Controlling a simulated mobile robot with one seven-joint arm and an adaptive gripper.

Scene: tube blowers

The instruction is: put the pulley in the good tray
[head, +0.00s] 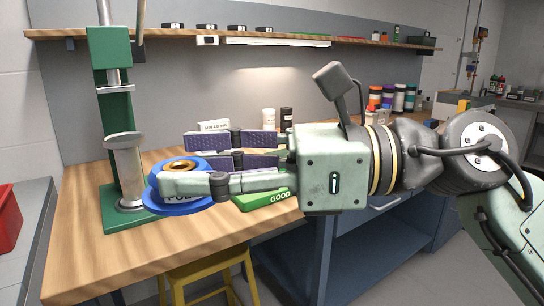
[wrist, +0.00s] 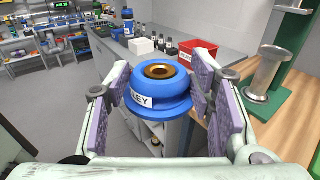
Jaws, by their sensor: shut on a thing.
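The pulley (head: 165,207) is blue with a bronze-coloured centre hole and a white label. My gripper (head: 185,162) is shut on it. In the wrist view the pulley (wrist: 150,78) sits between the two purple finger pads of my gripper (wrist: 155,100), roughly upright, with its label partly hidden by the left finger. The good tray (head: 262,202) is green and marked GOOD. It lies on the bench to the right of the pulley in the head view, mostly hidden behind my gripper.
A green press (head: 113,100) with a metal cylinder stands on the wooden bench (head: 85,245), close to the pulley's left. A red bin (head: 8,218) is at the far left. Bottles (head: 287,117) stand behind my gripper. A yellow stool (head: 205,275) is below the front edge.

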